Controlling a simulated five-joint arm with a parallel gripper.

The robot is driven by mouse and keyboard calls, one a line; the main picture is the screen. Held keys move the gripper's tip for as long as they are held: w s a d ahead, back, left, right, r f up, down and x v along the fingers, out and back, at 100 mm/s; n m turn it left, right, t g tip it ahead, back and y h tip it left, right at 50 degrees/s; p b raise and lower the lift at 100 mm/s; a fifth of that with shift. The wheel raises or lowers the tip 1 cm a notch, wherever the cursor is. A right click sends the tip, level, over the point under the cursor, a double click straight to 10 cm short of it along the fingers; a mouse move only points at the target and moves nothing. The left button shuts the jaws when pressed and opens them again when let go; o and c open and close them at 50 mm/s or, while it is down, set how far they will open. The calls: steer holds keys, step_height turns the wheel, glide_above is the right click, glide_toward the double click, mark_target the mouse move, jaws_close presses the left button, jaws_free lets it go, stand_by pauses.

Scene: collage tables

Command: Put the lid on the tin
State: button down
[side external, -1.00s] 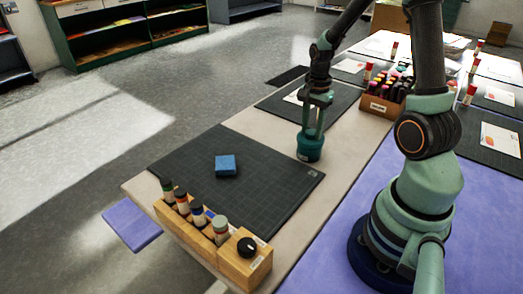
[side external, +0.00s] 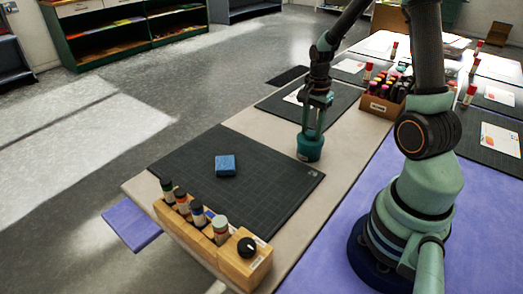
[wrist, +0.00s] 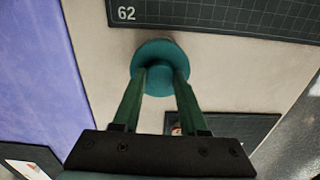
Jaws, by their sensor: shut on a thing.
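My gripper (side external: 311,131) points down at the tabletop near the right corner of the near dark mat. In the wrist view its fingers (wrist: 160,76) are closed on the top of a round teal lid (wrist: 160,54). In the side view, a teal cylindrical tin (side external: 310,149) stands upright right below the fingertips. The lid and tin share a colour, and the fingers hide part of the top, so I cannot tell whether the lid is fully seated.
A blue block (side external: 226,166) lies on the near dark mat (side external: 270,190). A wooden rack (side external: 205,240) with several bottles and a black round knob stands at the near edge. A wooden box of markers (side external: 380,105) stands farther back. Bare table surrounds the tin.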

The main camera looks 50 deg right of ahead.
steer(key=shift+c, duration=1.8)
jaws_free()
steer(key=shift+o, duration=0.3)
steer(key=o, duration=0.3)
steer(key=shift+r, duration=3.5)
